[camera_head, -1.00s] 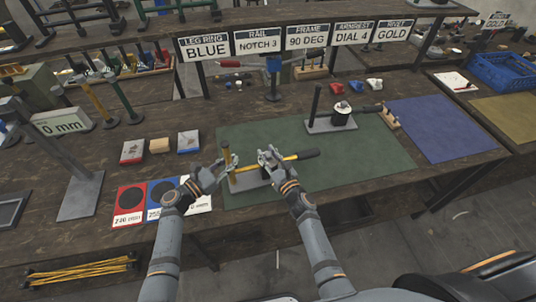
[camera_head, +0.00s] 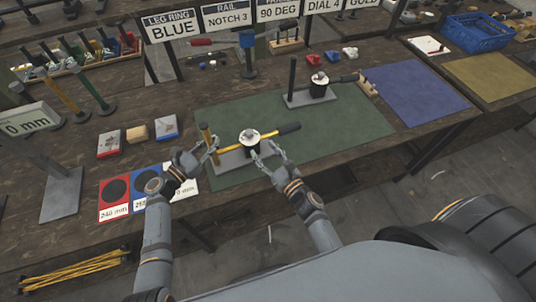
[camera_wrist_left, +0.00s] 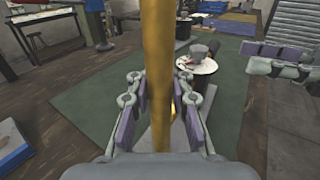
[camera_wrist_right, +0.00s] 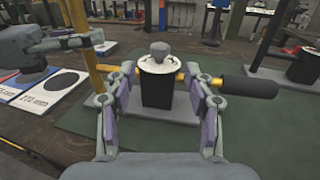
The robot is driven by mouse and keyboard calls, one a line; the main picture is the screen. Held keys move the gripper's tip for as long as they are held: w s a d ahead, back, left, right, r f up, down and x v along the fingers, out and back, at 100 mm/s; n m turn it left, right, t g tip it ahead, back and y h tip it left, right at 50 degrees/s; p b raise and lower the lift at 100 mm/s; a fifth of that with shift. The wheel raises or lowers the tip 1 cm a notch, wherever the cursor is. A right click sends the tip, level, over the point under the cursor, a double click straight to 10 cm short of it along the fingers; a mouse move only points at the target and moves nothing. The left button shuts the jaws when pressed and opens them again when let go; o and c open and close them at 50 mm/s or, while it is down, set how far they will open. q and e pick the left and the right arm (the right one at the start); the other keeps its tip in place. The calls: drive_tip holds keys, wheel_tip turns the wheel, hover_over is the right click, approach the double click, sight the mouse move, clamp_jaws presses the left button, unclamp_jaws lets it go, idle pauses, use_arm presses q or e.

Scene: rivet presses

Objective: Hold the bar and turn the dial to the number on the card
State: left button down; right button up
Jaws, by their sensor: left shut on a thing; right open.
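A yellow upright bar (camera_head: 207,136) stands on the left end of a grey base plate (camera_head: 232,163) on the green mat. My left gripper (camera_head: 212,148) is shut on it; in the left wrist view the bar (camera_wrist_left: 156,75) runs between the fingers. The white dial (camera_head: 249,137) with a grey knob sits on a black cylinder. My right gripper (camera_head: 266,152) is open, close to the dial's front right. In the right wrist view the dial (camera_wrist_right: 161,65) and black cylinder (camera_wrist_right: 157,90) show beyond the spread fingers. Dial marks are too small to read. A card (camera_head: 324,5) reads DIAL 4.
A yellow rod with a black handle (camera_head: 289,128) crosses behind the cylinder. A second dial stand (camera_head: 318,85) is behind right. Red and blue marked cards (camera_head: 115,198) lie left of the mat (camera_head: 220,115). The mat's right part is clear.

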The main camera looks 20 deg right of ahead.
drive_tip(key=shift+v, duration=1)
drive_tip(key=n+g+y, duration=0.4)
drive_tip(key=n+y, duration=0.1)
drive_tip(key=y, duration=0.2)
approach(253, 134)
drive_tip(key=x, duration=1.1)
drive_tip(key=shift+w+a, duration=0.15)
drive_tip(key=shift+w, duration=0.1)
drive_tip(key=shift+c, duration=0.4)
